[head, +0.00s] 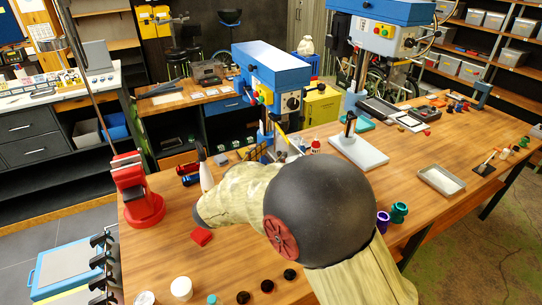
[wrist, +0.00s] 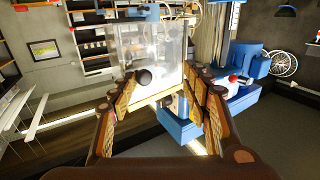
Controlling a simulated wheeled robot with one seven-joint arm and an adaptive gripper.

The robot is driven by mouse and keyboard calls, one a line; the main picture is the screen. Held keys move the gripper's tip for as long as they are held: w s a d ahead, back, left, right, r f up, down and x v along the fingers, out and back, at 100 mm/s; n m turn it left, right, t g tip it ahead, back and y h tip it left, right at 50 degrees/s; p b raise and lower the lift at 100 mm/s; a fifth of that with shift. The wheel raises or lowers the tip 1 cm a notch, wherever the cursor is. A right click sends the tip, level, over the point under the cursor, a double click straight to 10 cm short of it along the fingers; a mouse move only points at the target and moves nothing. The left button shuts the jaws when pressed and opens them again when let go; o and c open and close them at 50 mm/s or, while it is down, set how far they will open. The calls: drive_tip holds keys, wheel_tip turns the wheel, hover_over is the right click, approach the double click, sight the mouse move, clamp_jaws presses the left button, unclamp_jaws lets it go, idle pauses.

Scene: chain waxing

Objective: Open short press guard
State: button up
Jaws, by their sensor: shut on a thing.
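The short press (head: 270,85), blue with a yellow-and-red switch box, stands at the back of the wooden table in the head view. Its lower part is partly hidden by my arm. In the wrist view a clear guard (wrist: 168,50) with a pale lower edge stands between the fingers of my gripper (wrist: 163,84). A round black knob (wrist: 143,77) shows at the guard's lower left. My gripper is shut on the guard, with a finger at each side; the exact contact is hard to see.
Several small caps line the front edge. A shallow tray (head: 441,180) lies right.

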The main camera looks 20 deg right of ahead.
drive_tip(key=shift+w+a+r, duration=0.1)
drive_tip(key=shift+r, duration=0.15)
drive_tip(key=v, duration=1.2)
drive_tip(key=shift+f, duration=0.2)
